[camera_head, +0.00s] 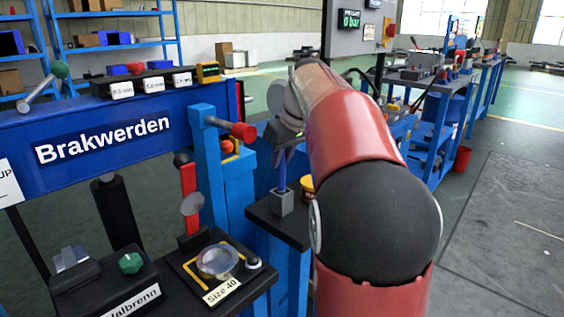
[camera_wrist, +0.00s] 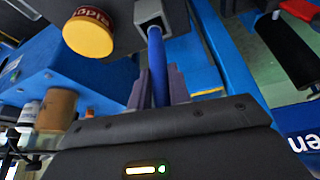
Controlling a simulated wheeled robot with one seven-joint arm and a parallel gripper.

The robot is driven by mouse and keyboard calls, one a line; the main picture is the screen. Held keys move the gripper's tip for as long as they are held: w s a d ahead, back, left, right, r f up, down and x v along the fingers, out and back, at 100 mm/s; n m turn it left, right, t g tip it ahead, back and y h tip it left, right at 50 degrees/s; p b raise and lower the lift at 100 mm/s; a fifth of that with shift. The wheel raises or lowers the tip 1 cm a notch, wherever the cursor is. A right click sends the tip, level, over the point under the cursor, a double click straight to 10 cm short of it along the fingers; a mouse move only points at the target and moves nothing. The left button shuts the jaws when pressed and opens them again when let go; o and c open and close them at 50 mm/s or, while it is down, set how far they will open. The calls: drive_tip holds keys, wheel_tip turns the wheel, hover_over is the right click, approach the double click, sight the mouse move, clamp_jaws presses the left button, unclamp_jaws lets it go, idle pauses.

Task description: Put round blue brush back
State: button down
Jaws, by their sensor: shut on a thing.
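My gripper (camera_wrist: 158,88) is shut on the round blue brush, whose blue shaft (camera_wrist: 156,62) runs between the two fingers. In the head view the blue shaft (camera_head: 280,176) hangs upright below my gripper (camera_head: 282,152). Its lower end meets the top opening of a small grey square holder (camera_head: 282,204), which also shows in the wrist view (camera_wrist: 143,10). I cannot tell how deep the brush sits in the holder. The part of the brush within the fingers is hidden.
The holder stands on a small black-topped blue stand (camera_head: 265,216). A yellow-lidded jar (camera_wrist: 87,38) is close beside the holder. To the left are the blue Brakwerden panel (camera_head: 100,140) and a red lever (camera_head: 188,185). My arm covers the area to the right.

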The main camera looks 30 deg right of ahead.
drive_tip(key=shift+f, duration=0.25)
drive_tip(key=c, duration=1.3)
unclamp_jaws()
drive_tip(key=a+p+v, duration=0.1)
drive_tip(key=p+v, duration=0.2)
drive_tip(key=v, duration=0.9)
drive_tip(key=s+a+f+m, duration=0.1)
drive_tip(key=s+a+f, duration=0.6)
drive_tip(key=s+f, duration=0.3)
drive_tip(key=s+a+f+m+h, duration=0.1)
drive_tip(key=s+a+f, duration=0.7)
drive_tip(key=s+f, duration=0.3)
drive_tip(key=shift+s+a+f+t, duration=0.3)
drive_tip(key=shift+f+t, duration=0.05)
drive_tip(key=shift+t, duration=0.05)
drive_tip(key=shift+r, duration=0.1)
